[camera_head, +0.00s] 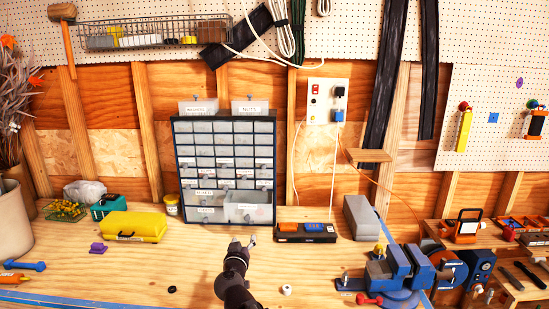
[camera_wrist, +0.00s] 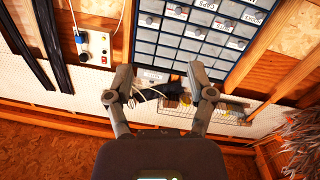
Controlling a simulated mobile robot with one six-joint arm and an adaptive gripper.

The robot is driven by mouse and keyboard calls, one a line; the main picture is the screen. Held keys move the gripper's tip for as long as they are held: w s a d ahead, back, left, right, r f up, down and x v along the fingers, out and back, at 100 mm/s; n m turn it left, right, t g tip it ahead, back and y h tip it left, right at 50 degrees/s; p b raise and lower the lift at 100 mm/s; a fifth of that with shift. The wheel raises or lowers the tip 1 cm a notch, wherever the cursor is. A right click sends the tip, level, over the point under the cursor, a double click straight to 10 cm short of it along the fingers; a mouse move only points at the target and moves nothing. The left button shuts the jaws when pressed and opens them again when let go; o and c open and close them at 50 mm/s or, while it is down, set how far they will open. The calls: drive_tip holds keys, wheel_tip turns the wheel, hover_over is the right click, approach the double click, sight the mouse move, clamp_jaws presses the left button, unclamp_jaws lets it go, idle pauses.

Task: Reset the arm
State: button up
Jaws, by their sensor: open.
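My gripper (camera_head: 246,242) is raised above the front middle of the wooden workbench (camera_head: 190,270) in the head view, in front of the drawer cabinet. In the wrist view my gripper (camera_wrist: 161,80) shows its two fingers spread apart with nothing held between them. The wrist view is turned over, with the drawer cabinet (camera_wrist: 185,45) beyond the fingers. The same drawer cabinet (camera_head: 225,150) stands upright against the back wall in the head view, its small drawers shut except for what looks like a larger clear bin low down.
A yellow case (camera_head: 133,226) lies left, and a black charger strip (camera_head: 305,232) lies right of my gripper. A blue vise (camera_head: 390,268) stands at the right front. A small black ring (camera_head: 172,290) and a white roll (camera_head: 287,290) lie near the front. Bench between is mostly clear.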

drive_tip(key=s+d+f+m+g+h, duration=0.1)
drive_tip(key=d+f+g, duration=0.3)
drive_tip(key=d, duration=0.4)
drive_tip(key=s+d+f+m+g+h, duration=0.1)
drive_tip(key=s+d+f+g, duration=0.3)
drive_tip(key=d+f, duration=0.2)
drive_tip(key=s+d+f+m+g, duration=0.1)
drive_tip(key=s+d+f+g, duration=0.2)
drive_tip(key=d, duration=0.7)
drive_tip(key=shift+s+d+f+m+g+h, duration=0.1)
drive_tip(key=shift+f+m+g+h, duration=0.1)
drive_tip(key=shift+f+g, duration=0.25)
drive_tip(key=shift+s+d+f+m+g+h, duration=0.1)
drive_tip(key=shift+f+m+g+h, duration=0.1)
drive_tip(key=shift+f+g, duration=0.2)
drive_tip(key=s+d+f+n+g+y+b, duration=0.1)
drive_tip(key=s+f+g+y+b, duration=0.3)
drive_tip(key=s+f+b, duration=0.4)
wheel_tip(320, 180, down, 4)
drive_tip(key=shift+s+d+r+n+g+b, duration=0.15)
drive_tip(key=shift+s+d+n+g+b, duration=0.25)
drive_tip(key=shift+s, duration=0.7)
